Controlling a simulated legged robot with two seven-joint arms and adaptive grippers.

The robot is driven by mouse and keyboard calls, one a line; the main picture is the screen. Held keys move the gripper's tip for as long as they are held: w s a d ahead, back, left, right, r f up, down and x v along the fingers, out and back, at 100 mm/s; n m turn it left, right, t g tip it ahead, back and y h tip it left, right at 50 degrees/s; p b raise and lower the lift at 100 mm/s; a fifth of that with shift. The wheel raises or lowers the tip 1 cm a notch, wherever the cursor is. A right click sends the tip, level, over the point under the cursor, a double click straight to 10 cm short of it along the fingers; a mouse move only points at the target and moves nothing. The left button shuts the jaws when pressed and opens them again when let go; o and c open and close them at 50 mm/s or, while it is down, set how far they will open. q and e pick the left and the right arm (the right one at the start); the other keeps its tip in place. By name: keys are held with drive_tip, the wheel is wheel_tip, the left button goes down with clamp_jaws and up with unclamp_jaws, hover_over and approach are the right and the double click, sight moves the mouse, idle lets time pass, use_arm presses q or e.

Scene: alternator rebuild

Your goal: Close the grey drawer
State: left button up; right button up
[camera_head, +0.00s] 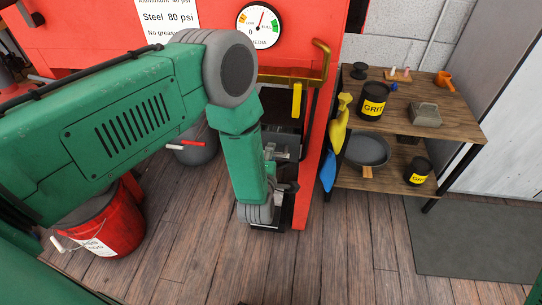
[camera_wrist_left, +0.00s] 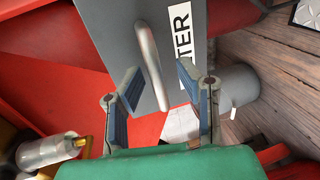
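The grey drawer (camera_wrist_left: 200,30) fills the top middle of the left wrist view, with a light metal bar handle (camera_wrist_left: 152,62) and a white label reading "TER". In the head view part of the drawer (camera_head: 283,138) shows inside the red cabinet, behind my left arm. My left gripper (camera_wrist_left: 158,72) is open, its two blue-padded fingers on either side of the handle in the picture. I cannot tell whether they touch it. In the head view the left gripper (camera_head: 281,172) is small and partly hidden by my forearm. My right gripper is not in view.
The red cabinet (camera_head: 312,160) has a gauge (camera_head: 259,26) and a brass handle (camera_head: 322,62). A red bucket (camera_head: 105,225) stands at left and a grey bucket (camera_head: 196,150) behind my arm. A wooden shelf (camera_head: 425,130) with black tins stands right. The front wooden floor is clear.

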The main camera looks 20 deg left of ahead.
use_arm(q)
clamp_jaws()
drive_tip(key=shift+w, duration=0.1)
drive_tip(key=x, duration=0.1)
drive_tip(key=b+x, duration=0.1)
drive_tip(key=x, duration=0.1)
drive_tip(key=shift+r, duration=0.25)
unclamp_jaws()
drive_tip(key=shift+r, duration=0.1)
drive_tip(key=v, duration=1.2)
